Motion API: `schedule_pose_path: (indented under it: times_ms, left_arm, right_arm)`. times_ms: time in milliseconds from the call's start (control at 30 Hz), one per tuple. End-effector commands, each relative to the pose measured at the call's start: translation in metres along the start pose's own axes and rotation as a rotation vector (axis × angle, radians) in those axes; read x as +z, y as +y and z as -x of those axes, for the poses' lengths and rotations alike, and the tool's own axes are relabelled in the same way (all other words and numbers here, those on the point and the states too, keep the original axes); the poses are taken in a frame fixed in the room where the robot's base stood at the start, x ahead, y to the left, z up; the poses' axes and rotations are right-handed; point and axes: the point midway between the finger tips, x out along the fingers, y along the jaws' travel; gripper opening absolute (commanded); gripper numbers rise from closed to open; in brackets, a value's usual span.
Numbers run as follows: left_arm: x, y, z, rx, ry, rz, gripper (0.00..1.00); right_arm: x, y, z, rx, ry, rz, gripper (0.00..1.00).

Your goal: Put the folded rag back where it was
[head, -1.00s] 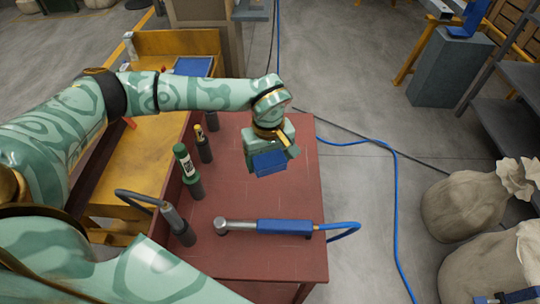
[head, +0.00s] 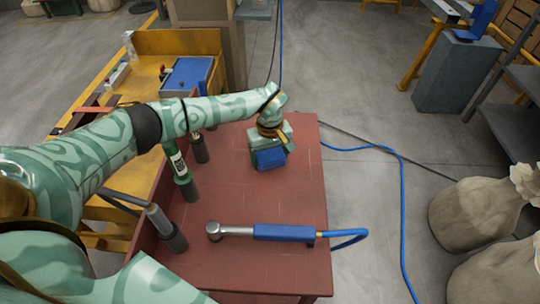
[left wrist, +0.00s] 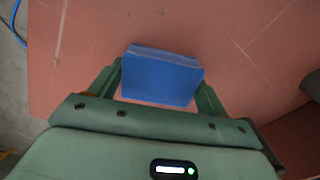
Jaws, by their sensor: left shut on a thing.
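The folded rag is a blue block-like bundle (head: 270,159) over the far part of the red-brown table (head: 290,195). My left gripper (head: 268,154) is shut on it, pointing down. In the left wrist view the rag (left wrist: 162,80) sits between the two green fingers, with the table top beyond it. I cannot tell whether the rag touches the table. My right gripper is not in view.
A tool with a blue handle and hose (head: 285,233) lies on the near table. A green bottle-like tool (head: 180,170) and dark holders stand along the left edge. A yellow bench (head: 185,42) with a blue box (head: 187,75) is behind. The table's right side is clear.

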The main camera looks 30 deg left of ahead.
Motion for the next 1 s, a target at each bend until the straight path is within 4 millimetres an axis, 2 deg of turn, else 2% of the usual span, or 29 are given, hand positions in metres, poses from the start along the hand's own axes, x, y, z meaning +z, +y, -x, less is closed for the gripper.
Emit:
schedule_pose_path:
  times_ms: [200, 233, 300, 667, 767, 1000]
  left_arm:
    - [0.0, 0.0, -0.004, -0.001, 0.001, -0.001, 0.55]
    - [0.0, 0.0, -0.004, -0.001, 0.001, -0.001, 0.85]
    - [0.0, 0.0, -0.003, -0.001, 0.001, 0.0, 0.98]
    - [0.0, 0.0, 0.002, 0.0, 0.0, 0.001, 0.98]
    - [-0.001, 0.0, 0.017, 0.002, 0.004, -0.001, 0.98]
    - [-0.001, 0.001, 0.075, 0.004, 0.006, -0.001, 0.98]
  right_arm:
    - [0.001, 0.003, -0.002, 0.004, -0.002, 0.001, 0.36]
    - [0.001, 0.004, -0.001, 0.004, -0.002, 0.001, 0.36]
    - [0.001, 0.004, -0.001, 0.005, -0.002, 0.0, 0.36]
    - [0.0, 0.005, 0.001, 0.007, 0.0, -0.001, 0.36]
    - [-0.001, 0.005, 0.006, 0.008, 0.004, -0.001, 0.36]
    - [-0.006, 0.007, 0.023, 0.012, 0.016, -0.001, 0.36]
